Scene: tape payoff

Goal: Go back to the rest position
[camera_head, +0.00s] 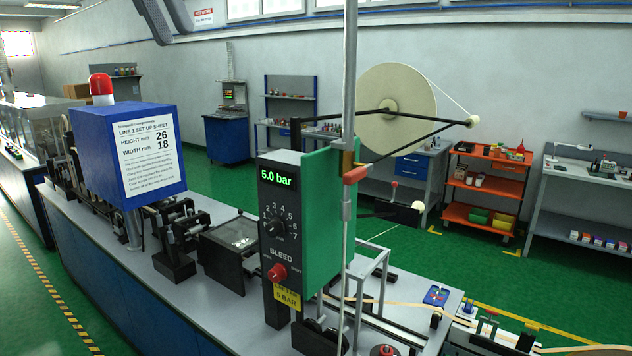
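Two dark finger-like parts of my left gripper (174,36) hang into the top left of the head view. My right gripper is not in view. The large cream tape reel (395,108) sits on a black arm at the upper middle. The control box (281,225) shows "5.0 bar", with a numbered black dial (277,228) and a red BLEED knob (277,273).
A grey post (349,70) rises in front of the reel. A blue box (128,150) carries a set-up sheet reading height 26, width 18. The long bench (95,228) holds several machine parts. An orange cart (485,185) stands behind on open green floor.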

